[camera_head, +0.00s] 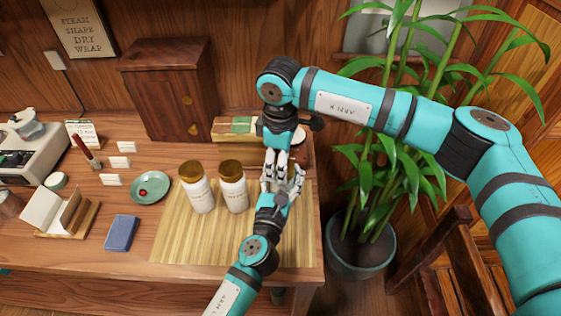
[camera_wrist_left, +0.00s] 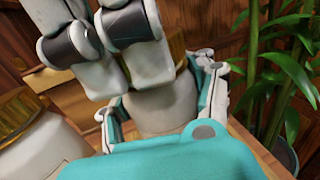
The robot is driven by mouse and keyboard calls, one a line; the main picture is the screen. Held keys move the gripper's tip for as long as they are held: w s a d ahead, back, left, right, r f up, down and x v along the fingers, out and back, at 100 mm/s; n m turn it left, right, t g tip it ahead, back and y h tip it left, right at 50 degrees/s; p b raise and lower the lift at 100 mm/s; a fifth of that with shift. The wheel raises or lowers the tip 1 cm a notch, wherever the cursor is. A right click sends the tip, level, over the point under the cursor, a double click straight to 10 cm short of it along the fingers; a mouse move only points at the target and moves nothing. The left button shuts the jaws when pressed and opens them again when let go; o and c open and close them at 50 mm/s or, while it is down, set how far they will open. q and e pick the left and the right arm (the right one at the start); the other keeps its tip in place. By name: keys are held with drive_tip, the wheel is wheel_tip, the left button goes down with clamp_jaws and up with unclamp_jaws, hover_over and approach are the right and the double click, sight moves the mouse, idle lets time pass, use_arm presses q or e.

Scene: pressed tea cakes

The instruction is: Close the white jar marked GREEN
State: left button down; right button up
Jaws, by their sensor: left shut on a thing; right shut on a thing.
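A white jar (camera_wrist_left: 165,112) stands between the fingers of my left gripper (camera_head: 282,184), which is shut on its body. It is almost wholly hidden behind the grippers in the head view, and its marking does not show. My right gripper (camera_head: 277,163) comes down from above, shut on a gold lid (camera_wrist_left: 179,47) at the jar's top. The lid is mostly covered by the right fingers, so I cannot tell whether it is seated. My left gripper also shows in the left wrist view (camera_wrist_left: 165,105).
Two white jars with gold lids, a left one (camera_head: 202,196) and a right one (camera_head: 234,194), stand on the bamboo mat (camera_head: 180,245), their labels unreadable. A green dish (camera_head: 150,187) and blue book (camera_head: 121,233) lie further left. A potted plant (camera_head: 362,245) stands right of the table.

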drive_tip(key=o, duration=0.9)
drive_tip(key=shift+r, duration=2.25)
drive_tip(key=shift+c, duration=0.3)
